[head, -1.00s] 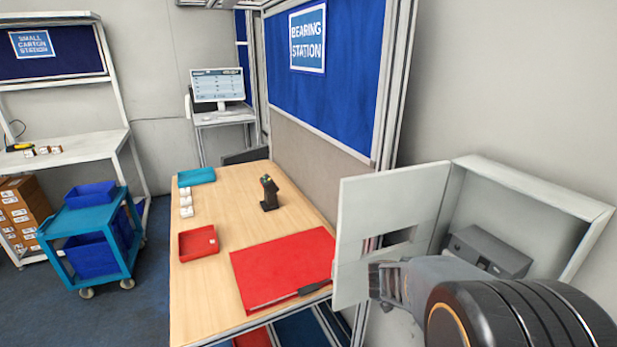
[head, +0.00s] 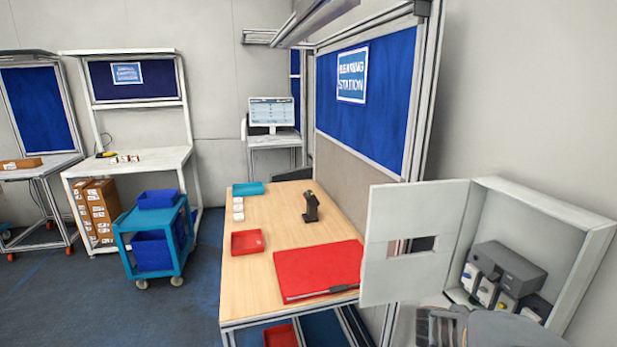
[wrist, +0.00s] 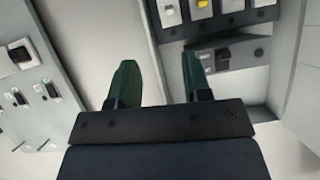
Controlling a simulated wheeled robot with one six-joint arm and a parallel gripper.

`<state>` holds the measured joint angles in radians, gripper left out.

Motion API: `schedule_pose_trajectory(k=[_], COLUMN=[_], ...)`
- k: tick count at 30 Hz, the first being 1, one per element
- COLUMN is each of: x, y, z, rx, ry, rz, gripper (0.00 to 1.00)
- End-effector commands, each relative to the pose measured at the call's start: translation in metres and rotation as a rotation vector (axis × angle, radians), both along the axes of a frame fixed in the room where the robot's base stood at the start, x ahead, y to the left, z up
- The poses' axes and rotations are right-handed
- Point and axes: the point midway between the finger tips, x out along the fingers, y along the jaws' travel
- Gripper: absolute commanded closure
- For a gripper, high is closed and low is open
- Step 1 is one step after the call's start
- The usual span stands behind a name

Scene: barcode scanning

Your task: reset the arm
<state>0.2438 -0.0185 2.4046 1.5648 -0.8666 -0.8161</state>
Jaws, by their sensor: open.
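My gripper (wrist: 160,84) shows in the wrist view with its two dark green fingers spread apart and nothing between them. In the head view only a grey part of my arm shows at the bottom right, below the open wall cabinet (head: 600,225); the fingers are not visible there. In the wrist view the fingers point toward a dark rack of switch-like devices (wrist: 222,22) and a grey box with a black knob (wrist: 228,53). Light grey panels lie on both sides.
The cabinet's door (head: 412,215) stands open beside the wooden table (head: 265,295). On the table are a red folder (head: 320,270), a red tray (head: 247,242), a teal tray (head: 248,188) and a black scanner on a stand (head: 310,207). A blue cart (head: 155,240) stands left on open floor.

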Motion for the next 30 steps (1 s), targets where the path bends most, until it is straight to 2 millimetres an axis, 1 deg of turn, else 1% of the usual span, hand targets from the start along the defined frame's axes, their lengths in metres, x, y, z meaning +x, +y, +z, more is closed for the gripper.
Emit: schedule_pose_trajectory(k=[7,11,14,17,20,21,23,24,25,26,27,29,30], x=[0.028,0.046,0.059,0.069,0.071,0.066,0.052,0.038,0.027,0.015,-0.003,-0.028,-0.044], y=[0.019,0.035,0.055,0.082,0.123,0.143,0.172,0.187,0.197,0.205,0.212,0.217,0.217], z=[-0.009,-0.014,-0.015,-0.014,-0.011,-0.009,-0.008,-0.008,-0.007,-0.007,-0.006,-0.005,-0.002], rx=[0.095,0.167,0.237,0.322,0.431,0.480,0.551,0.589,0.609,0.624,0.634,0.629,0.610], ry=[-0.089,-0.128,-0.154,-0.163,-0.130,-0.094,-0.009,0.062,0.121,0.184,0.270,0.398,0.477], rz=[0.146,0.265,0.386,0.531,0.722,0.809,0.930,1.000,1.044,1.081,1.120,1.158,1.175], gripper=[0.55,0.55,0.55,0.55,0.55,0.55,0.55,0.55,0.55,0.55,0.55,0.55,0.55])
